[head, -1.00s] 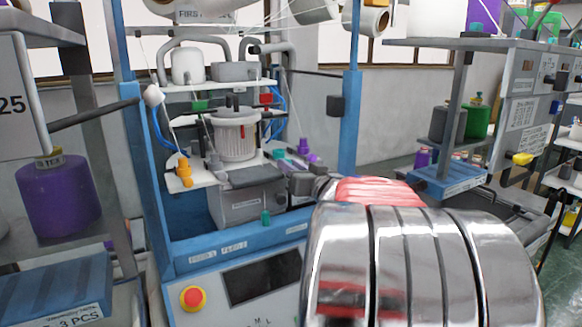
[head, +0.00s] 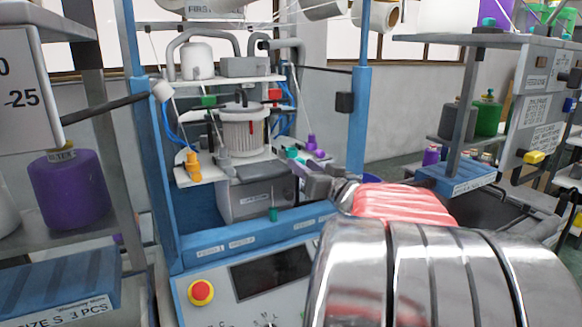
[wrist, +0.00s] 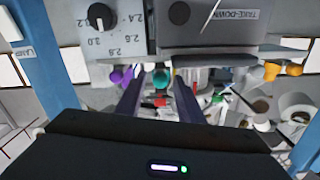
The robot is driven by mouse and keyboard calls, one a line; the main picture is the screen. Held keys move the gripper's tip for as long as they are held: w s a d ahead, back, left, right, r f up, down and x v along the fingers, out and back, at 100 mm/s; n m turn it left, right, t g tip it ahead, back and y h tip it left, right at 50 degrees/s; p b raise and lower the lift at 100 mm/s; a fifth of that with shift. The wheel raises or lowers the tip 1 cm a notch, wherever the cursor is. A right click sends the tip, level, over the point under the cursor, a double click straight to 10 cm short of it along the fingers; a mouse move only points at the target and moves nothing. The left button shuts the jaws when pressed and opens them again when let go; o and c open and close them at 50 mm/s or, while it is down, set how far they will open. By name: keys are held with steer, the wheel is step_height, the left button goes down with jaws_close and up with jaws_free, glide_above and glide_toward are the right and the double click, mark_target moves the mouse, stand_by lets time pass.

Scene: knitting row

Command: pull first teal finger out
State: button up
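The teal finger (head: 292,153) is a small peg at the right of the knitting machine's white plate in the head view, beside a purple one (head: 316,149). In the wrist view a teal piece (wrist: 161,78) shows between the two fingers of my gripper (wrist: 160,88), which stand apart. I cannot tell whether they touch it. In the head view my gripper (head: 304,168) is at the right of the plate, close to the teal finger and partly hiding that area.
Blue posts (head: 358,120) frame the machine. An orange piece (head: 192,163) stands at the plate's left. A red stop button (head: 201,292) is on the front panel. Shelves with cones (head: 488,113) stand at the right. In the wrist view a panel with a dial (wrist: 100,17) is above the fingers.

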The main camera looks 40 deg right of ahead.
steer(key=shift+o, duration=0.3)
steer(key=v, duration=1.3)
steer(key=shift+s, duration=0.35)
steer(key=shift+a, duration=0.1)
